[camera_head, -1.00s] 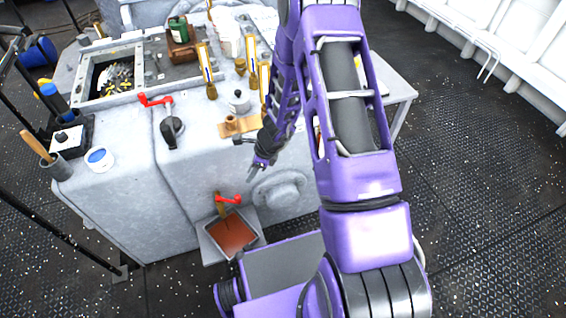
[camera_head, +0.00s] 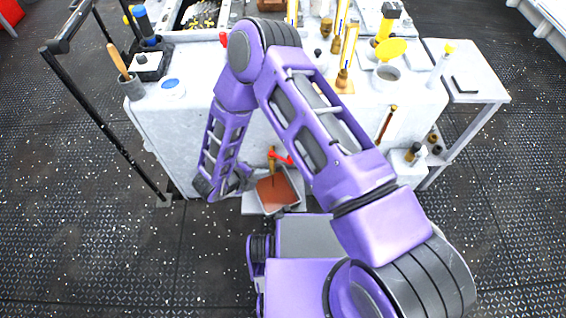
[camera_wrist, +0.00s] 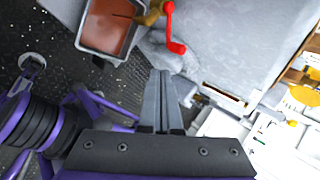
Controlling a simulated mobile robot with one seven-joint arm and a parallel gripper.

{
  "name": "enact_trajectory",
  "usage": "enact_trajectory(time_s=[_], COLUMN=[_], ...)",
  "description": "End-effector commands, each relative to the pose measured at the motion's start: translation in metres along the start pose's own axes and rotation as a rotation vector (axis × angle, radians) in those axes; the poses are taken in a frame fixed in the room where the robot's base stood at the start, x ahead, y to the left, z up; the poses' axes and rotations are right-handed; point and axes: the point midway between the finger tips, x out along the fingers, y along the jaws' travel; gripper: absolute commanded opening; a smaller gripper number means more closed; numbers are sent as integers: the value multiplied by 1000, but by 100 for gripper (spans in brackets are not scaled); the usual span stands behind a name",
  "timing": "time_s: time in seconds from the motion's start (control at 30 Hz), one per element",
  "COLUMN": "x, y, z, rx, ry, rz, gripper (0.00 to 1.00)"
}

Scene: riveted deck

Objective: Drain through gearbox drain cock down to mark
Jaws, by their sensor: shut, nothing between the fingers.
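The gearbox drain cock (camera_head: 272,160) is brass with a red lever, low on the front of the pale grey gearbox casing (camera_head: 165,125). The lever (camera_wrist: 174,32) also shows in the wrist view. Below the cock a square grey pan holds reddish-brown liquid (camera_head: 274,190); a thin dark streak, perhaps a stream, crosses it in the wrist view. My gripper (camera_head: 248,176) is just left of the pan and cock, apart from the lever. Its fingers (camera_wrist: 162,80) are together and empty. Brass-framed sight glasses (camera_head: 347,50) stand on top; their level and mark are too small to read.
A side table (camera_head: 470,85) stands at the right. A black rail (camera_head: 100,115) runs down at the left. A white dish with blue (camera_head: 172,88) sits at the casing's left edge. Floor is open on both sides.

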Motion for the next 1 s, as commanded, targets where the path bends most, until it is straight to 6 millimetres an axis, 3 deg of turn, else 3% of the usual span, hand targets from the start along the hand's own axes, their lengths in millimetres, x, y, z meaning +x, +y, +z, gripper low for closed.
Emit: enact_trajectory(time_s=[0.1,0.23,0.7,1.0], x=[-6,5,98,119], y=[3,3,-3,-28], z=[0,0,0,0], rx=[10,13,14,10], ry=[-4,-1,-2,-2], rz=[-39,-45,-44,-42], gripper=[0,0,0,0])
